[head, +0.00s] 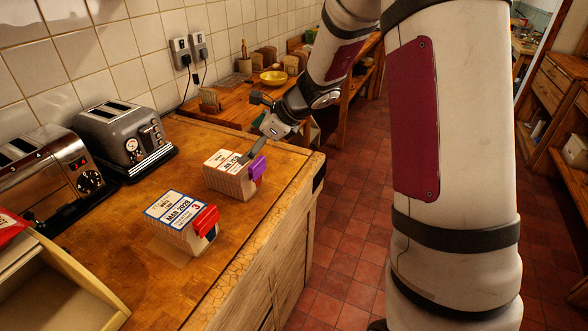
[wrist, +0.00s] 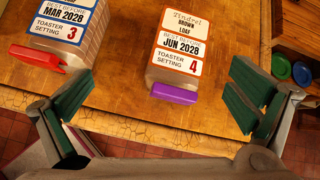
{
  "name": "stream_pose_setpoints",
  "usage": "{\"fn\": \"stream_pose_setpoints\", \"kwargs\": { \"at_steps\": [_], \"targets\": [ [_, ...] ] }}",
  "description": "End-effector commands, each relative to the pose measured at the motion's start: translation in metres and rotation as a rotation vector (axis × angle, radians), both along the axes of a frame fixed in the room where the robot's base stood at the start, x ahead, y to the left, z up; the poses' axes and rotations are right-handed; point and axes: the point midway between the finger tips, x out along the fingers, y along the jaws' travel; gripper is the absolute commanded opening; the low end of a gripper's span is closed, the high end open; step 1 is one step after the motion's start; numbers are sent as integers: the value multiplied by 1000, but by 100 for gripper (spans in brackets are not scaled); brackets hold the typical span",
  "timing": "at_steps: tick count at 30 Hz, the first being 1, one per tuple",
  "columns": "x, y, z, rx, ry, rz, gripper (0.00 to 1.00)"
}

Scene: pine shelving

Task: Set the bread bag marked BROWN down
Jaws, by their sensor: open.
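The bread bag marked BROWN (head: 229,175) lies on the wooden worktop, its label up and its purple clip toward the front edge. In the wrist view its label (wrist: 183,40) reads BROWN LOAF, JUN 2028, toaster setting 4. My gripper (head: 256,152) is open and empty, close to this bag at its far right side in the head view. In the wrist view my green-padded fingers (wrist: 160,92) are spread wide, with the purple clip seen between them and clear gaps on both sides. I cannot tell the gripper's exact height above the bag.
A second bread bag (head: 181,222) with a red clip, marked MAR 2028, setting 3, lies nearer on the worktop (head: 130,195). Two toasters (head: 122,142) stand along the wall. A cream bin (head: 62,285) is at bottom left. A yellow bowl (head: 273,77) sits further back.

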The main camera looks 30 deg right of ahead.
Motion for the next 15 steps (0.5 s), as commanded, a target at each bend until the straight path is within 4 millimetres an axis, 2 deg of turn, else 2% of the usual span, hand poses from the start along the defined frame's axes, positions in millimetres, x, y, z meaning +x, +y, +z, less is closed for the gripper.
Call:
{"fn": "stream_pose_setpoints", "kwargs": {
  "at_steps": [1,6,10,15],
  "targets": [
    [-14,13,21,-58,-43,94,100],
    [-77,48,72,-307,-181,465,100],
    [-130,64,99,-500,-276,740,100],
    [-201,70,121,-759,-380,1088,100]
  ]
}}
